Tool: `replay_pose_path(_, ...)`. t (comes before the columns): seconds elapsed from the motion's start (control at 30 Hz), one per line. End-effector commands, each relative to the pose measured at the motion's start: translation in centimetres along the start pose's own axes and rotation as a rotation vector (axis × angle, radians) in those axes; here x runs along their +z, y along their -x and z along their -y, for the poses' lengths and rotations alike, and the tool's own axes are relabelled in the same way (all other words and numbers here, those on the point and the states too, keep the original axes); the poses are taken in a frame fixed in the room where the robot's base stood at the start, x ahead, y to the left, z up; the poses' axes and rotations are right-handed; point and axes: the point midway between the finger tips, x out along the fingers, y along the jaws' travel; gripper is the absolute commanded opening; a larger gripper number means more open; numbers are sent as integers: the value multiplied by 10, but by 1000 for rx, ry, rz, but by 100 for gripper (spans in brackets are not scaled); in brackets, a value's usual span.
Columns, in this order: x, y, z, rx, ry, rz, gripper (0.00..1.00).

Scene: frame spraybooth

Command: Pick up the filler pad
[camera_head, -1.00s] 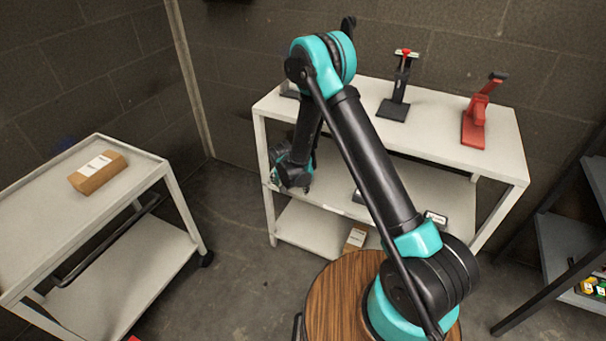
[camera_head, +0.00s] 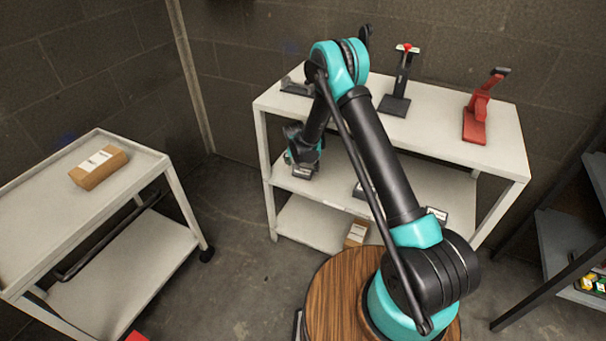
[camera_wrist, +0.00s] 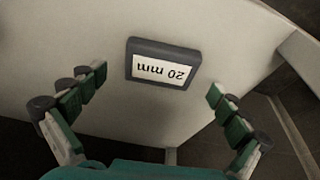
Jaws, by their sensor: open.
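A dark grey block with a white label reading "20 mm", which looks like the filler pad (camera_wrist: 163,62), lies on the white middle shelf. The label reads upside down in the wrist view. In the head view a small dark block with a pale face (camera_head: 303,172), apparently the same pad, shows just below my gripper (camera_head: 302,155) at the shelf's left end. In the wrist view my gripper (camera_wrist: 157,84) is open and empty, its green-padded fingers spread to either side of the pad. The pad lies ahead of the fingers, and no contact shows.
More labelled blocks sit farther right on the middle shelf, one (camera_head: 437,215) clear and one partly behind my arm. The top shelf (camera_head: 450,145) overhangs, carrying a black stand (camera_head: 397,90) and a red tool (camera_head: 477,115). A trolley (camera_head: 40,205) with a cardboard box (camera_head: 99,167) stands left.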

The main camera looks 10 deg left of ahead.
Motion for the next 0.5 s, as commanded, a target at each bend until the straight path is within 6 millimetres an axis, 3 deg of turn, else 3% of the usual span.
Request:
replay_pose_path(0.13, 1, -16, 1, -1, 1, 0, 100)
replay_pose_path(0.37, 1, -18, 0, 0, 1, 0, 100)
replay_pose_path(0.5, 1, -17, 0, 0, 1, 0, 84)
